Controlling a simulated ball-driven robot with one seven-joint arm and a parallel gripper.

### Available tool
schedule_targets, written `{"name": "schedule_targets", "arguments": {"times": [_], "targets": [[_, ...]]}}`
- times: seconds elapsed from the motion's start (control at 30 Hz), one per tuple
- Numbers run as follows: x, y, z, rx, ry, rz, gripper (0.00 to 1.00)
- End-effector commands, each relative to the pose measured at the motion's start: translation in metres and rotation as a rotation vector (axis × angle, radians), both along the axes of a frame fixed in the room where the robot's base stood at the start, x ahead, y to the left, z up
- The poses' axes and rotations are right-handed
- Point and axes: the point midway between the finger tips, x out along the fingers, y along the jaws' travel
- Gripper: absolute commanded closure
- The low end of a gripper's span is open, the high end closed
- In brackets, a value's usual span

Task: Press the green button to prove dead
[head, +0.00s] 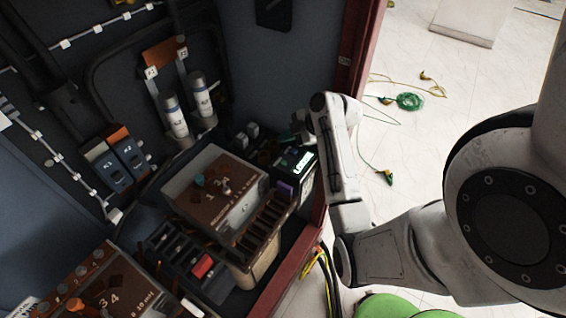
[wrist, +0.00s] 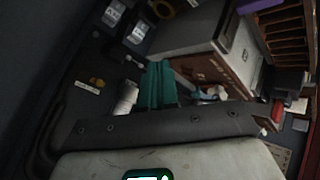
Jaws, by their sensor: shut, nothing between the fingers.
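My gripper (head: 301,124) is at the end of my white arm, over the right side of the open cabinet in the head view. It is shut and empty. Just below it stands a dark box with a lit green display (head: 304,162); the writing on it is partly legible. I cannot pick out a separate green button for certain. In the wrist view a teal-green block (wrist: 158,86) shows ahead of the pale hand body. I cannot tell what it belongs to, or whether my gripper touches anything.
A brown-topped box (head: 225,190) with terminals stands left of the display. Grey-white cylinders (head: 174,115) rise behind it. The cabinet's red edge (head: 345,75) runs close beside my arm. Green leads (head: 410,101) lie on the pale floor outside.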

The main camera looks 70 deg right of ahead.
Motion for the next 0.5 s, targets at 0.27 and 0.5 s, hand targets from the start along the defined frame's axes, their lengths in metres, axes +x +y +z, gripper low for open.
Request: {"name": "schedule_targets", "arguments": {"times": [0.27,0.5], "targets": [[0.0,0.0,-0.026,0.001,0.001,0.0,1.0],[0.0,0.0,-0.058,0.002,0.001,-0.001,1.0]]}}
